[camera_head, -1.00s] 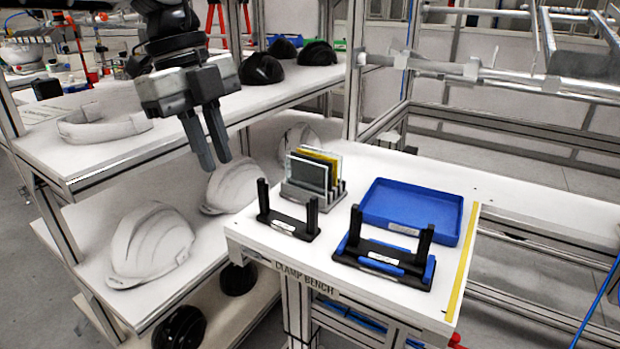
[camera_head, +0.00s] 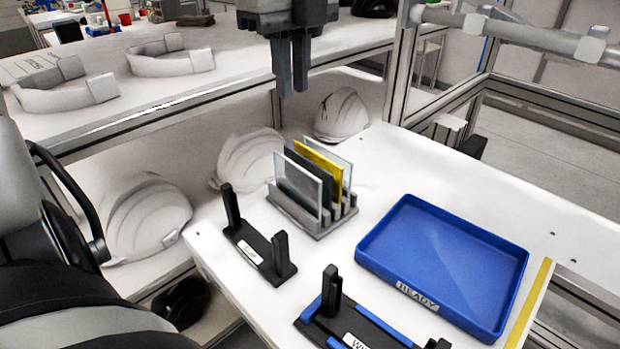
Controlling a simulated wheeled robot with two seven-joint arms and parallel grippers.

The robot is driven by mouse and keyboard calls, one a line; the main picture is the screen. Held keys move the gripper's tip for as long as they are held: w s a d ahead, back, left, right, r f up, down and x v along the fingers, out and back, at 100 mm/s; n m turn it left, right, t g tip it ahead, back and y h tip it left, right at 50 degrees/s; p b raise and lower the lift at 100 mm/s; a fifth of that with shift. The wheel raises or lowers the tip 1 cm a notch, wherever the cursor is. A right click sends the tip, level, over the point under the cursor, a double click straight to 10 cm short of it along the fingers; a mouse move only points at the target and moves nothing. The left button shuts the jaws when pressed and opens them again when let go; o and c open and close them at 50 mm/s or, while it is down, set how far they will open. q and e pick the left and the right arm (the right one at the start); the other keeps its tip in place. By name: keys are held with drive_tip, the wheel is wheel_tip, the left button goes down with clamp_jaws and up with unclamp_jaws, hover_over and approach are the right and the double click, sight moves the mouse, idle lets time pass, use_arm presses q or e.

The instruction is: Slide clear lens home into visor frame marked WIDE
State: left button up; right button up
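The black visor frame with blue strips (camera_head: 372,330), its label starting "WI", stands at the bottom edge, partly cut off. It has upright end posts and nothing between them. A grey slotted rack (camera_head: 313,226) holds several upright panes: a clear-looking pane (camera_head: 297,185) at the front, a dark one (camera_head: 310,172), a yellow one (camera_head: 320,170), and another pale clear pane (camera_head: 345,165) behind. My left gripper (camera_head: 291,88) points down behind and above the rack, apart from the panes and empty. Its fingers look close together; their gap is hard to judge. My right gripper is out of view.
A second black frame (camera_head: 258,252) with two posts and an unreadable label stands left of the WIDE frame. An empty blue tray marked READY (camera_head: 445,262) lies to the right. White helmet shells (camera_head: 150,215) sit on the shelf at left. Yellow tape (camera_head: 530,305) marks the bench's right side.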

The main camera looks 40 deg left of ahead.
use_arm(q)
approach(296, 162)
wheel_tip(296, 162, down, 2)
drive_tip(key=s+d, duration=0.2)
drive_tip(key=s, duration=0.1)
drive_tip(key=shift+w+f+b, duration=0.15)
drive_tip(key=shift+w+f, duration=0.05)
drive_tip(key=shift+f, duration=1.25)
drive_tip(key=shift+w+f+b, duration=0.15)
drive_tip(key=shift+f, duration=1.3)
clamp_jaws()
